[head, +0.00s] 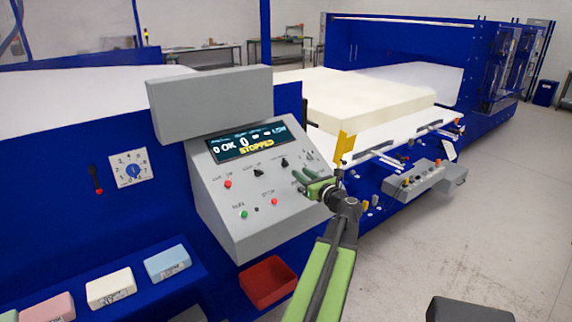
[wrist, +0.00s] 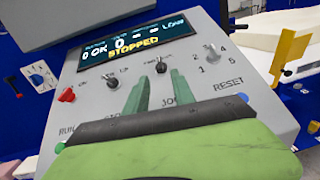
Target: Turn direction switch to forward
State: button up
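A sloped grey control panel (head: 225,230) carries a row of switches and knobs below a display reading STOPPED. A small black switch (wrist: 161,66) sits near the row's middle in the wrist view, with a label too small to read surely. It looks like the direction switch, and shows in the head view (head: 284,162). Another black switch (wrist: 113,83) is to its left. My gripper (wrist: 160,78) is open, its two green fingers apart and empty, pointing up the panel just below the middle switch. I cannot tell whether they touch the panel. In the head view my gripper (head: 298,176) is over the panel's right side.
A red knob (wrist: 67,95) is at the row's left and a numbered dial (wrist: 212,52) at its right. Green (head: 244,214) and red (head: 274,202) buttons sit lower. A yellow flag-like part (head: 344,148) stands right of the panel. A red bin (head: 268,282) is below.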

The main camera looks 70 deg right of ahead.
aim_at(287, 162)
jog(key=x, duration=0.9)
jog(key=shift+w+d, duration=0.3)
jog(key=shift+c, duration=0.4)
grip_shut()
